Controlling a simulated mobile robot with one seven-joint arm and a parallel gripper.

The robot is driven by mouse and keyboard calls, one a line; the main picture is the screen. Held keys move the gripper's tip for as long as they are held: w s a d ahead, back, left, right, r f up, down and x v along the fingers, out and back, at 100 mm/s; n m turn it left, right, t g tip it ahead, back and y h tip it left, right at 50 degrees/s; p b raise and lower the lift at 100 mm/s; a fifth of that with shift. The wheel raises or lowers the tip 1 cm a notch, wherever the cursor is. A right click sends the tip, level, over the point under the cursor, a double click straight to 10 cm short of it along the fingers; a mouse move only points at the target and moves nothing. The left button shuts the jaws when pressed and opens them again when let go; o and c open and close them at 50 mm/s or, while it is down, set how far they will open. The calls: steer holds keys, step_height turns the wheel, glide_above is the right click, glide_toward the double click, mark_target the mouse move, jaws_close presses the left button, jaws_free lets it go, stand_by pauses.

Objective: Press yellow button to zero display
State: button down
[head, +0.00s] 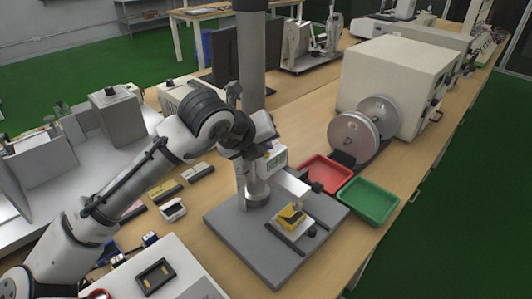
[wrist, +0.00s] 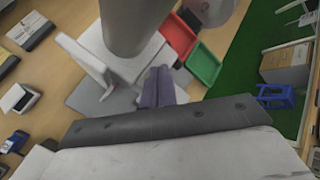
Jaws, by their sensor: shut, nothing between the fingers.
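A test stand with a grey base plate (head: 225,222) and a thick vertical column (head: 251,60) stands on the bench. A small unit with a greenish display (head: 277,160) is mounted on it; I cannot make out its reading or a yellow button. A yellow block (head: 291,217) sits on the plate below. My gripper is at the stand in the head view, its fingertips hard to make out against the unit. In the wrist view my gripper (wrist: 158,85) is shut and empty, its fingers pointing toward the stand. Whether it touches the unit cannot be told.
A red tray (head: 325,172) and a green tray (head: 368,201) lie right of the stand. Behind them is a large beige machine (head: 397,82) with round metal discs (head: 355,137). Small boxes lie left of the plate. A blue stool (wrist: 276,96) stands on the green floor.

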steer(key=shift+f, duration=0.3)
steer(key=shift+r, duration=0.15)
stand_by(0.3)
steer(key=shift+r+p, duration=0.4)
steer(key=shift+r, duration=0.25)
steer(key=shift+r, duration=0.1)
step_height(320, 180, up, 5)
steer(key=p, duration=0.4)
steer(key=shift+d, duration=0.1)
stand_by(0.3)
